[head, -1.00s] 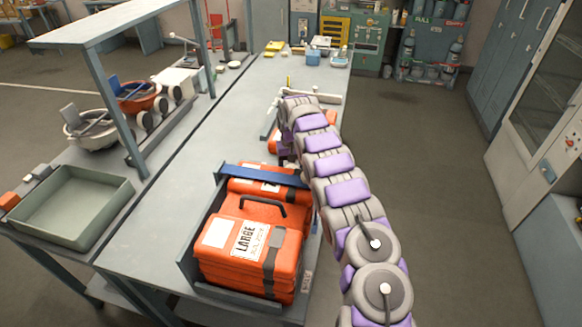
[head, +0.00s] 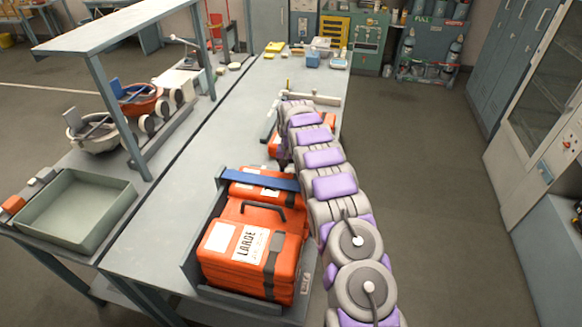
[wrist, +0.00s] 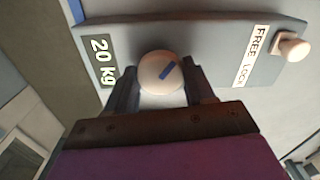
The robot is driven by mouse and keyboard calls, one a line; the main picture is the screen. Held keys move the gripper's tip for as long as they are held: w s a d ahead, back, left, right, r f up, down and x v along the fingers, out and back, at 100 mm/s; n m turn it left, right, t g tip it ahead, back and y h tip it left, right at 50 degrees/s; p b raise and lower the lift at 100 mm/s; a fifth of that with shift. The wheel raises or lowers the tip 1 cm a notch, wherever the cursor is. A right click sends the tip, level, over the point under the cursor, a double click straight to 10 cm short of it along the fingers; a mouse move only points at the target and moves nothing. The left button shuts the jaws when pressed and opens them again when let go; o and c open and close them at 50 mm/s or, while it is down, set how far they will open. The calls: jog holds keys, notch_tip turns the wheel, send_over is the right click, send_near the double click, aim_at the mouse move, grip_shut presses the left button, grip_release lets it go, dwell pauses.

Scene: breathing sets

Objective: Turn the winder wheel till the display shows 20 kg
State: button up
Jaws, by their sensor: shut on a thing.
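In the wrist view, a round cream wheel (wrist: 161,73) with a blue stripe sits on a grey panel (wrist: 205,35). I take it to be the winder wheel. The stripe slants up to the right. My gripper (wrist: 161,88) is shut on the wheel, with one dark finger on each side. The display (wrist: 103,62) left of the wheel reads "20 kg". In the head view, my own arm hides the gripper and the wheel.
Right of the wheel are a "FREE LOCK" label (wrist: 256,55) and a small cream knob (wrist: 293,47). An orange case marked "LARGE" (head: 225,272) stands in a rack on the bench (head: 165,215), close to my arm. The floor right of the bench is clear.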

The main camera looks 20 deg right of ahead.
jog(key=shift+m, duration=0.4)
jog(key=o, duration=1)
jog(key=shift+o, duration=0.2)
jog(key=shift+r, duration=0.1)
notch_tip(320, 180, up, 17)
jog(key=p, duration=0.3)
jog(key=shift+w+p, duration=0.15)
jog(key=shift+p, duration=0.2)
